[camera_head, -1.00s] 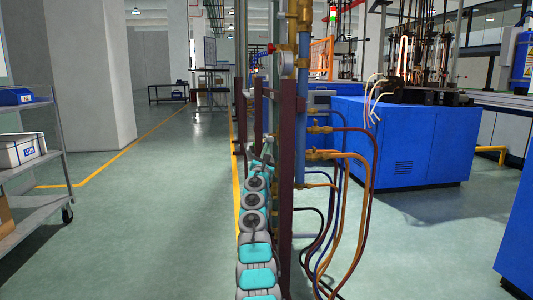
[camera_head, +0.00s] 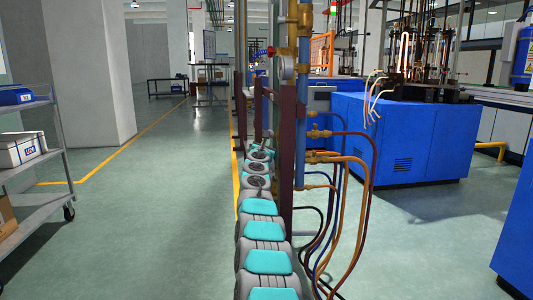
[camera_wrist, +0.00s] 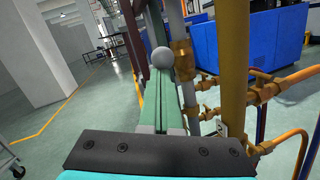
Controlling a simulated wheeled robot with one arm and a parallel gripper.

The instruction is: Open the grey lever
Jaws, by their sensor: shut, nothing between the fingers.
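A round grey knob (camera_wrist: 164,60) shows in the wrist view, above the middle and ahead of my gripper, beside a grey pipe with a brass fitting. It looks like the end of the grey lever; its shaft cannot be made out. In the head view I cannot pick the lever out. My gripper (camera_wrist: 160,150) shows as a dark screwed plate across the bottom of the wrist view. It is shut and empty, apart from the knob. In the head view my arm stretches forward along the left of the pipe stand, and its far end is mostly hidden.
A blue pipe (camera_head: 301,105) with brass fittings and hanging hoses stands close to the right of my arm. A dark red post (camera_head: 287,150) is beside it. A blue machine (camera_head: 410,140) is at the right and a grey cart (camera_head: 40,190) at the left. The left floor is open.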

